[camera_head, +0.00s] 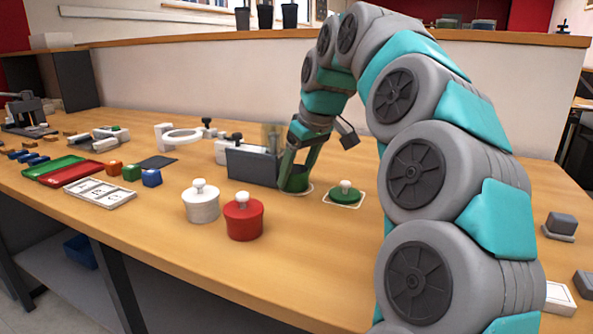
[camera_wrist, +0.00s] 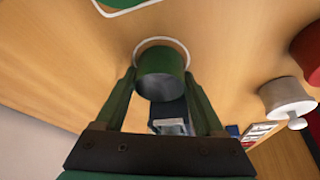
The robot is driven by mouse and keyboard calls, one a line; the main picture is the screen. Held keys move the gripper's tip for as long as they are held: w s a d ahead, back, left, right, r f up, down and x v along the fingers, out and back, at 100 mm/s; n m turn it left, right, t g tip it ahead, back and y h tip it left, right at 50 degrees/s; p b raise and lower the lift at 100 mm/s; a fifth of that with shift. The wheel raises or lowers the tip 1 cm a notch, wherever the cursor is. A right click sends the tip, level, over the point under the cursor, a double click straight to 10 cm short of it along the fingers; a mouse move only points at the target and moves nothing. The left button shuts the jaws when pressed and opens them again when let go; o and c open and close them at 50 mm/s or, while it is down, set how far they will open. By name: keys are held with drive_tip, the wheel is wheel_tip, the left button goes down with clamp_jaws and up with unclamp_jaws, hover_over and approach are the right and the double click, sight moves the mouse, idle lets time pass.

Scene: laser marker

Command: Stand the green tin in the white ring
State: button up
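The green tin (camera_head: 294,181) stands on the table at the front right of the dark grey box. In the wrist view the open-topped tin (camera_wrist: 160,62) shows a grey inside. The white ring (camera_wrist: 166,40) curves around the tin's base; in the head view a bit of the ring (camera_head: 305,190) shows beside it. The tin looks upright and inside the ring, though part of the ring is hidden. My gripper (camera_wrist: 160,76) points down with one finger on each side of the tin, and both appear to touch its wall.
A green lid with a white knob (camera_head: 345,194) lies on a white-edged pad to the right. The dark grey box (camera_head: 252,167) stands close on the left. A red lidded pot (camera_head: 243,219) and a white one (camera_head: 201,204) stand front left. Table is clear at front centre.

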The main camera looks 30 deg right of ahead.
drive_tip(key=o, duration=0.4)
drive_tip(key=shift+r, duration=0.1)
drive_tip(key=v, duration=0.7)
drive_tip(key=shift+r, duration=0.25)
idle(0.3)
